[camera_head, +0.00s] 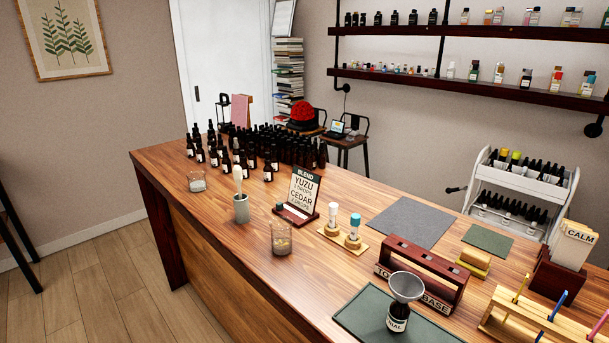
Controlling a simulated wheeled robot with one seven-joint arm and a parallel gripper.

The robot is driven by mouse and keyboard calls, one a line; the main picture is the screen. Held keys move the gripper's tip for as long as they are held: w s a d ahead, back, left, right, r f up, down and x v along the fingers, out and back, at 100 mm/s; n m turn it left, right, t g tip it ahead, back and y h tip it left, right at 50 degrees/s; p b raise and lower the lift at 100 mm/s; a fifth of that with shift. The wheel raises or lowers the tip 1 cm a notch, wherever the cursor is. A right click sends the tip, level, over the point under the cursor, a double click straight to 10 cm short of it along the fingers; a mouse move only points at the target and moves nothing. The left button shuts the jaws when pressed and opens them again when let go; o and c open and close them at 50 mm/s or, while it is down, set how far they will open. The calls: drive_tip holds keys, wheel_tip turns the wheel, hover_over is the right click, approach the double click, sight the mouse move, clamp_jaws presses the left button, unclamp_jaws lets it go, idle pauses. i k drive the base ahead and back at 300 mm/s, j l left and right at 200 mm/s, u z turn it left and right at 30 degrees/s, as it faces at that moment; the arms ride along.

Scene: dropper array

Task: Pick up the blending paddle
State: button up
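A pale, paddle-like tool with a rounded upper end (238,177) stands nearly upright in a grey cup (241,211), on the near left part of the wooden counter. It looks like the blending paddle. Its lower end is hidden inside the cup. My gripper is not in view, and nothing touches the tool or the cup.
Dark dropper bottles (268,168) crowd the counter behind the cup. A glass jar (196,182), a tumbler (282,239) and a BLEND sign (304,188) stand around it. A funnel (407,286) tops a bottle at the front right. The grey mat (412,222) is clear.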

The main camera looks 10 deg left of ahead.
sight(237, 173)
drive_tip(key=i+j+z, duration=0.3)
drive_tip(key=j, duration=0.3)
drive_tip(key=j+z, duration=0.3)
drive_tip(key=j, duration=0.35)
drive_tip(key=j+z, duration=0.35)
drive_tip(key=j, duration=0.3)
drive_tip(key=i, duration=0.05)
